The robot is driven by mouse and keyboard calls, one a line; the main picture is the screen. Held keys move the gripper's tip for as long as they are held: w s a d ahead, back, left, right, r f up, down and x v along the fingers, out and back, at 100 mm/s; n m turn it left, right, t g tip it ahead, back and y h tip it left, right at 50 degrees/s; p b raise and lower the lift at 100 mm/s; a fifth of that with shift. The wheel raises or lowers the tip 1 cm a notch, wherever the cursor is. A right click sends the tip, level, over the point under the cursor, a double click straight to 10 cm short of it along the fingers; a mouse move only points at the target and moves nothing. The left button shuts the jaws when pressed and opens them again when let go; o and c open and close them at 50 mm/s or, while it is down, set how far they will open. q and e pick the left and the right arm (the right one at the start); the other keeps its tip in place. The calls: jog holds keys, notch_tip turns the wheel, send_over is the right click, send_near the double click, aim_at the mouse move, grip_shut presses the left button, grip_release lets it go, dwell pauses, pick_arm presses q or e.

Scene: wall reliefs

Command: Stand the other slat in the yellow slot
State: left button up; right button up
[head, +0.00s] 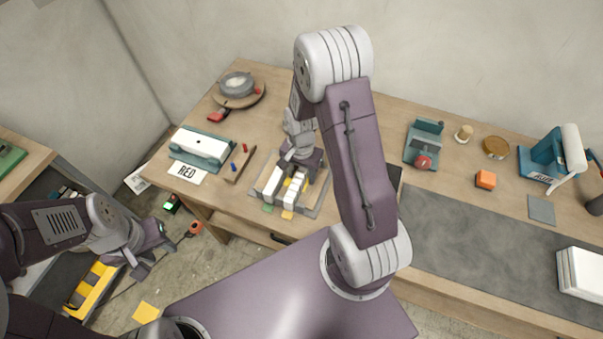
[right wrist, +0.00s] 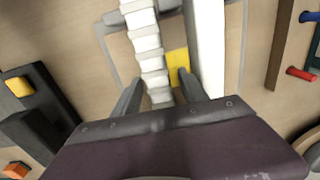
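A frame-like tray (head: 321,201) lies on the table below my right gripper (head: 297,170). A plain white slat (head: 269,184) is on its left side and a notched white slat (head: 294,191) is to the right of it. In the right wrist view the notched slat (right wrist: 146,45) lies between the fingers of my right gripper (right wrist: 160,92), which look apart with a small gap. The plain slat (right wrist: 207,45) is beside them. A yellow patch (right wrist: 178,62) shows between the slats. My left gripper (head: 140,264) is open and empty, left of the table.
A green tag (head: 267,208) and a yellow tag (head: 287,214) are at the tray's front. An orange block (head: 485,179) is far right. The grey mat (head: 470,235) is mostly clear.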

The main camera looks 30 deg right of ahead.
aim_at(302, 171)
notch_tip(302, 171, up, 9)
dwell(0.4)
